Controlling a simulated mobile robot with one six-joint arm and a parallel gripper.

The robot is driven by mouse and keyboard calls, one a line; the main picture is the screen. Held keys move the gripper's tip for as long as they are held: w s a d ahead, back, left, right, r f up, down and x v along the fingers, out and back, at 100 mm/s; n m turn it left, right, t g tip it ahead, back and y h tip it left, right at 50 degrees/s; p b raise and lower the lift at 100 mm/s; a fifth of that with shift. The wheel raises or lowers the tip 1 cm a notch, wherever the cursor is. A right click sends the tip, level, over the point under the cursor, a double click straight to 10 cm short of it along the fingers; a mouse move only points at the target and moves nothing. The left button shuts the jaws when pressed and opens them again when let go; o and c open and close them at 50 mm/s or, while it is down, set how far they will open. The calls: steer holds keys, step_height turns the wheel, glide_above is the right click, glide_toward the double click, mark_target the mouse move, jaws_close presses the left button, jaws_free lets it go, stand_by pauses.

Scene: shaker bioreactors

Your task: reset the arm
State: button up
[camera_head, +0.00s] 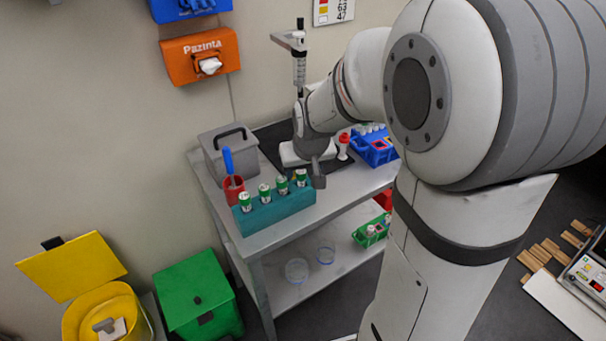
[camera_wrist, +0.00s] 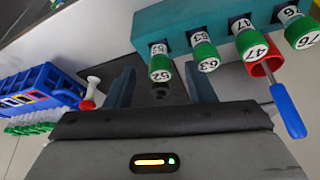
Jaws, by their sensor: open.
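My gripper (camera_wrist: 163,88) is open in the wrist view, with nothing between its two fingers. In the head view my gripper (camera_head: 312,178) hangs over the grey table, just past the right end of the teal rack. The teal rack (camera_head: 275,213) holds a row of several green-capped, numbered tubes (camera_head: 264,192). It also shows at the top of the wrist view (camera_wrist: 165,30). My arm reaches in from the right of the head view and hides part of the table.
A red cup (camera_head: 234,190) with a blue-handled tool and a grey box (camera_head: 228,152) stand left on the table (camera_head: 262,240). A blue rack (camera_head: 375,150) and a red-and-white bottle (camera_head: 343,146) are at the right. The lower shelf holds a green basket (camera_head: 371,232) and clear dishes (camera_head: 297,270).

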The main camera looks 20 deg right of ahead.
steer(key=shift+v, duration=2.15)
steer(key=shift+d, duration=0.1)
steer(key=s+r+g, duration=0.1)
steer(key=s, duration=1.6)
steer(key=shift+s+r+g, duration=0.25)
steer(key=shift+s+g, duration=0.05)
steer(key=shift+s, duration=0.1)
